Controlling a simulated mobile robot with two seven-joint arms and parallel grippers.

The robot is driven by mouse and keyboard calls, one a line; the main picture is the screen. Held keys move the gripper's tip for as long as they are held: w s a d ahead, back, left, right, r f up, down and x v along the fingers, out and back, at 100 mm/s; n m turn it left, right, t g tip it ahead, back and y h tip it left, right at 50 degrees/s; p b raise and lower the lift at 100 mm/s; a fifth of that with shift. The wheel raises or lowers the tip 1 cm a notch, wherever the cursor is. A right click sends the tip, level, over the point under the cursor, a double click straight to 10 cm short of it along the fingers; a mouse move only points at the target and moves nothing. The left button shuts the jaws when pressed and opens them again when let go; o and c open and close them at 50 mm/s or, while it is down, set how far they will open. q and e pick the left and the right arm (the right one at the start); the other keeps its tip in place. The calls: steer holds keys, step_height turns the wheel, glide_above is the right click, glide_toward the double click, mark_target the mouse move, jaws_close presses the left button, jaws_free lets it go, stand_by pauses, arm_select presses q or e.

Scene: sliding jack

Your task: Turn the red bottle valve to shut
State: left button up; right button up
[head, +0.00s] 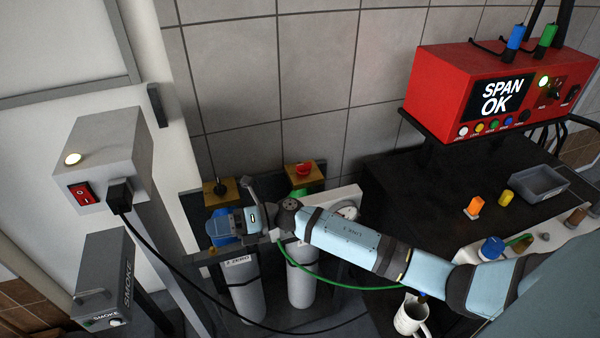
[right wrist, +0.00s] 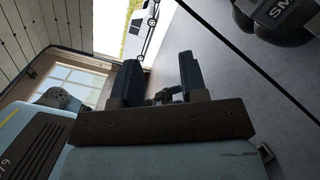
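The red bottle valve (head: 304,168) is a red knob on a yellow block above the right-hand gas bottle (head: 302,285). My right arm reaches in from the right, and its hand end is left of and below the red valve, apart from it in the picture. In the right wrist view my right gripper (right wrist: 158,84) has its two dark fingers apart. A small dark fitting shows between or beyond them; I cannot tell which. No red knob shows there. My left gripper is not in view.
A black knob (head: 217,187) sits on another yellow block above the left-hand bottle (head: 243,290). A green hose (head: 330,284) and a black cable (head: 190,284) cross nearby. The smoke box (head: 103,280) stands left. A red SPAN OK unit (head: 440,90) and a mug (head: 410,315) are right.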

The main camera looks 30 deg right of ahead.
steer(key=w+d+f+n+g+h+b, duration=0.2)
steer(key=w+d+n+g+h, duration=0.2)
steer(key=w+n, duration=0.3)
step_height(320, 180, up, 9)
steer(key=n+g+h+b, duration=0.1)
steer(key=n+h+b, duration=0.35)
steer(key=h, duration=0.95)
glide_above(298, 165)
steer(key=p, duration=0.1)
steer(key=shift+n, duration=0.45)
step_height(298, 165, down, 12)
steer(key=shift+f+p, duration=0.25)
steer(key=shift+p, duration=0.05)
steer(key=shift+d+f, duration=0.1)
steer(key=shift+f, duration=0.5)
jaws_close()
